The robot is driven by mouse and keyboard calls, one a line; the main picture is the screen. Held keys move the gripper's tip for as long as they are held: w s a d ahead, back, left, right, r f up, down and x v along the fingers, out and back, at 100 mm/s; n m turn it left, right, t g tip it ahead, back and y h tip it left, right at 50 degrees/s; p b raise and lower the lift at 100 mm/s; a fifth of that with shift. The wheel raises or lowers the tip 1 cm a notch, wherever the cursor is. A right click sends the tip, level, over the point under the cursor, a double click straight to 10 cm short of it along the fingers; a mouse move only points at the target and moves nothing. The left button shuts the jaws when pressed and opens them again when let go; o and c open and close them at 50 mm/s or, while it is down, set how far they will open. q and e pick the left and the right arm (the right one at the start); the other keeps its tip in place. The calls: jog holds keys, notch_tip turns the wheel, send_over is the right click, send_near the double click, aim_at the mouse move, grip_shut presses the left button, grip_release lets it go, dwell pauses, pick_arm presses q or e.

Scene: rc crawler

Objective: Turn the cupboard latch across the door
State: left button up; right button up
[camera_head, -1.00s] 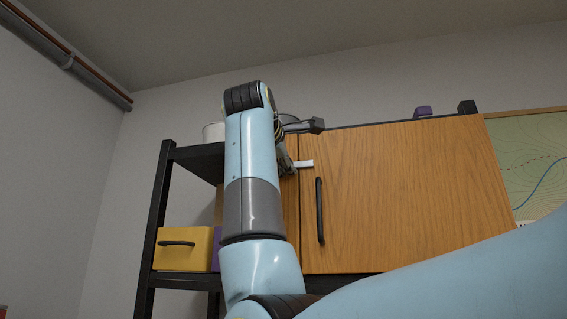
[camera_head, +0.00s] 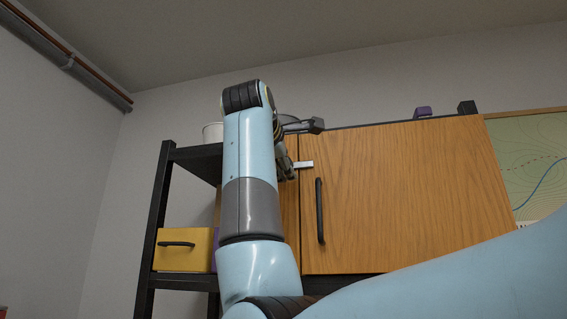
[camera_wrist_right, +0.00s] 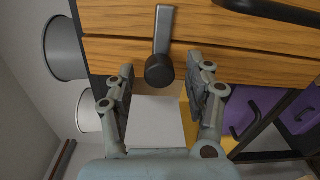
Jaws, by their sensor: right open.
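The latch (camera_wrist_right: 163,32) is a grey lever with a dark round knob (camera_wrist_right: 159,70) at its pivot. Its pale end (camera_head: 305,164) shows in the head view. The lever crosses the seam between the narrow wooden panel (camera_head: 290,215) and the cupboard door (camera_head: 410,200). The door looks closed and has a black handle (camera_head: 320,210). My right gripper (camera_wrist_right: 163,80) is open, with one finger on each side of the knob and a gap to both. In the head view my right forearm hides much of the gripper. My left gripper is not in view.
A black shelf frame (camera_head: 158,210) stands left of the cupboard, with a yellow drawer box (camera_head: 183,250) and a white pot (camera_head: 213,132). A purple object (camera_head: 423,112) sits on the cupboard top. A map board (camera_head: 535,160) hangs at right.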

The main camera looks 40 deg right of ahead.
jog(key=v, duration=0.7)
jog(key=shift+f, duration=0.15)
